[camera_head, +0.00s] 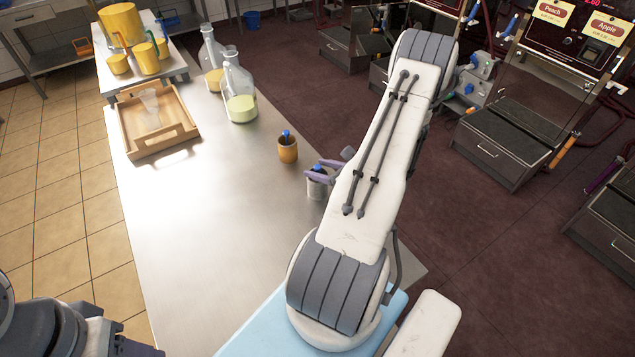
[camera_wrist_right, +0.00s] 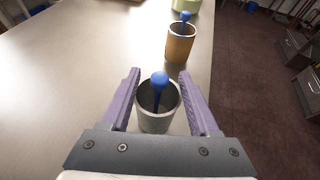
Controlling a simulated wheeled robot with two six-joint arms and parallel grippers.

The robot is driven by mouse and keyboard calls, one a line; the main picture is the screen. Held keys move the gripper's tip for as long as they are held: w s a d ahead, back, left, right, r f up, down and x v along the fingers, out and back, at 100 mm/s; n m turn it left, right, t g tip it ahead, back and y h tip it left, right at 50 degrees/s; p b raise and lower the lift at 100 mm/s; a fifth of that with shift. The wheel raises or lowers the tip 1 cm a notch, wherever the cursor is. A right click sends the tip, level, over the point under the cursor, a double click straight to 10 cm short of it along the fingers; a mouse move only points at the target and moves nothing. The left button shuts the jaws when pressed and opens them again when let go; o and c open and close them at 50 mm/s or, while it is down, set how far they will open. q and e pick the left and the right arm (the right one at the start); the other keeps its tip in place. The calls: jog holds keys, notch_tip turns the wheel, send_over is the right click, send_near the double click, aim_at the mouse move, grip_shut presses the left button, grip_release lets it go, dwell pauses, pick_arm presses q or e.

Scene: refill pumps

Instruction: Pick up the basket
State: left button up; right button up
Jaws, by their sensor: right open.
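No thing in view is plainly a basket. A shallow wooden tray (camera_head: 160,142) with raised sides lies at the back left of the metal table in the head view, with a clear glass piece in it. My open right gripper (camera_head: 322,172) is around a small grey cup (camera_head: 317,189) at the table's right edge. In the right wrist view, the purple fingers of this gripper (camera_wrist_right: 159,80) stand on either side of the grey cup (camera_wrist_right: 157,120), with a blue-ended tool (camera_wrist_right: 159,79) in it.
An orange cup (camera_head: 288,152) with a blue-topped tool stands beyond the grey cup. Two glass jugs (camera_head: 239,97) stand farther back. Yellow containers (camera_head: 122,24) are at the far left end. The table's middle (camera_head: 200,220) is clear. Dark machines (camera_head: 520,130) stand at right.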

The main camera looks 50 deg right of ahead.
jog(key=p+x, duration=0.1)
jog(key=x, duration=0.2)
jog(key=shift+w+f, duration=0.15)
jog(key=shift+w, duration=0.15)
grip_shut()
